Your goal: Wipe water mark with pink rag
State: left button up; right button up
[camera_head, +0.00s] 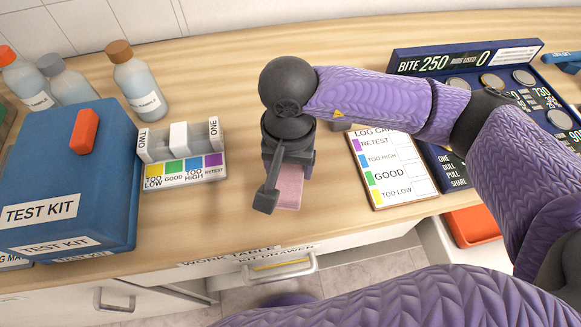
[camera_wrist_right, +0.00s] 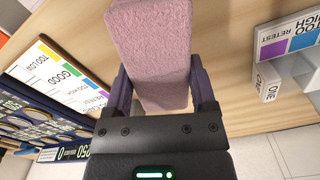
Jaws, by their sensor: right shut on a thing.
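The pink rag (camera_head: 290,186) is a thick, fuzzy block and shows under my right gripper (camera_head: 284,176) in the head view, over the middle of the wooden table. In the right wrist view the pink rag (camera_wrist_right: 152,50) fills the space between the two fingers of my right gripper (camera_wrist_right: 158,92), which is shut on it. Whether the rag touches the table is hard to tell. I see no water mark; the arm and rag hide part of the tabletop. My left gripper is not in view.
A blue test kit box (camera_head: 75,190) and sample bottles (camera_head: 137,82) stand at the left. A color-chart holder (camera_head: 183,155) is left of the gripper. A log card (camera_head: 390,172) and a dark blue display board (camera_head: 440,62) lie at the right. Bare table lies in front of the holder.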

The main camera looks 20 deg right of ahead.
jog(key=shift+r+p, duration=0.7)
jog(key=shift+r, duration=0.8)
